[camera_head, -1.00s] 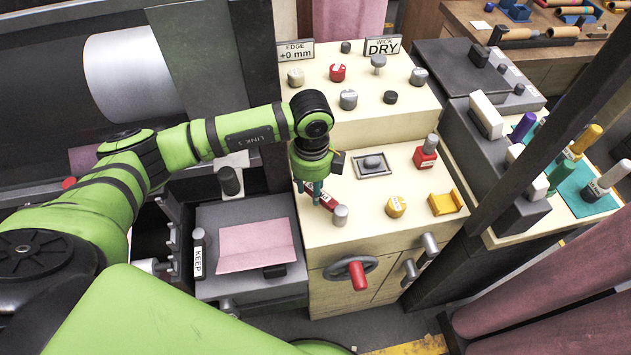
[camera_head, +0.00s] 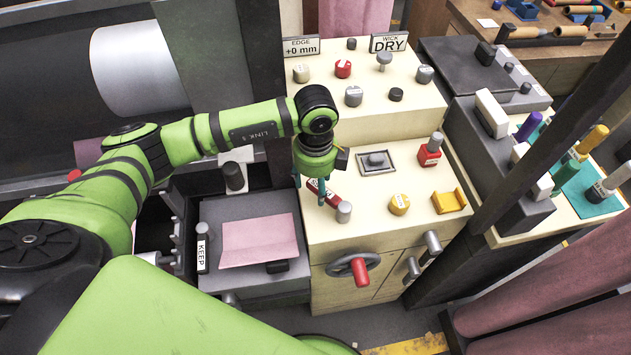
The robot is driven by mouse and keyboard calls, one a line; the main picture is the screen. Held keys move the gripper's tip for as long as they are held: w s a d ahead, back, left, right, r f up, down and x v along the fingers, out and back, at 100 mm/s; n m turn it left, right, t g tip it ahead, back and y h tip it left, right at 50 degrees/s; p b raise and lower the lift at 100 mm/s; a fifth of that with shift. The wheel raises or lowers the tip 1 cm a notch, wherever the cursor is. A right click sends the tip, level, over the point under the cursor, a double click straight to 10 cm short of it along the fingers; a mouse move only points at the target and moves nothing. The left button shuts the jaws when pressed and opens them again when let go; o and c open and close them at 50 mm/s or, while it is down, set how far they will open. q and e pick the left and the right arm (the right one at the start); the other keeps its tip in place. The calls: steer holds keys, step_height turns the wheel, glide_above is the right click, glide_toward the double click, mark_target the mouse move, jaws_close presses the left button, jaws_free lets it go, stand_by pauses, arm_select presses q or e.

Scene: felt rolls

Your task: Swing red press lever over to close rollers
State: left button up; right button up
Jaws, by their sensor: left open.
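A red lever (camera_head: 332,197) with a white label and a grey knob (camera_head: 344,212) lies on the cream console top, near its left front edge. My left gripper (camera_head: 310,191) points down over the far end of this lever. Its teal fingers are open and spread to either side of the red bar. I cannot tell whether they touch it. The gripper body hides part of the lever's far end. My right gripper is not in view.
Pink felt (camera_head: 259,240) lies on the grey unit at left.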

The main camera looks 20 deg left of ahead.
arm_select(q)
step_height(320, 180, up, 12)
stand_by(0.4)
